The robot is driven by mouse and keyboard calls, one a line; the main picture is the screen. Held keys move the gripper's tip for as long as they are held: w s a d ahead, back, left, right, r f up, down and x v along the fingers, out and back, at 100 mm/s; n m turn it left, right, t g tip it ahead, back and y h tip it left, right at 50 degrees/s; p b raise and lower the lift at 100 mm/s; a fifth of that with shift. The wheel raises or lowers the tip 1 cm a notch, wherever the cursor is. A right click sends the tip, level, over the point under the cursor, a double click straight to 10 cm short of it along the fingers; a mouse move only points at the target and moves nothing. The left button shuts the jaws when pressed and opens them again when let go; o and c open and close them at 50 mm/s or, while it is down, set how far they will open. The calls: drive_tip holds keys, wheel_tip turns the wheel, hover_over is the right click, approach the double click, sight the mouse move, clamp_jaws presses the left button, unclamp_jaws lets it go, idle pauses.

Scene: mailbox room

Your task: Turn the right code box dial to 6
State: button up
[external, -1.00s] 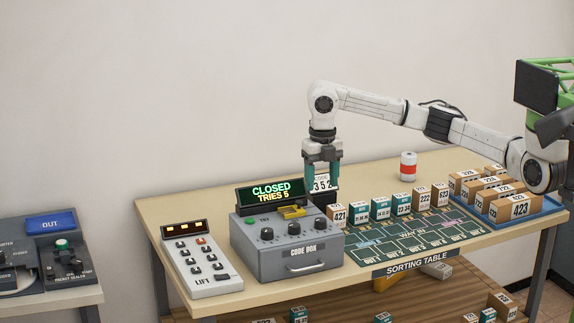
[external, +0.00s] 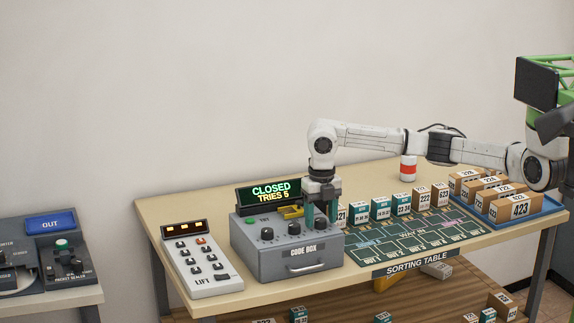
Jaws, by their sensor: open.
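The grey code box (external: 266,262) stands on the table with a row of three black dials on its sloped top. The right dial (external: 321,221) is mostly between and behind my gripper's teal fingers. My gripper (external: 320,219) points down over it, open, with the fingers on either side of the dial; I cannot tell whether they touch it. The middle dial (external: 294,228) and the left dial (external: 267,234) are clear of the gripper. The display (external: 271,192) behind reads CLOSED, TRIES 5. The dial's number is too small to read.
A lift keypad (external: 203,262) stands left of the code box. Small numbered boxes (external: 380,208) line the green sorting mat (external: 420,238) to the right. A blue tray (external: 540,210) holds parcels.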

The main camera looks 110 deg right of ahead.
drive_tip(key=shift+c, duration=0.3)
drive_tip(key=c, duration=1)
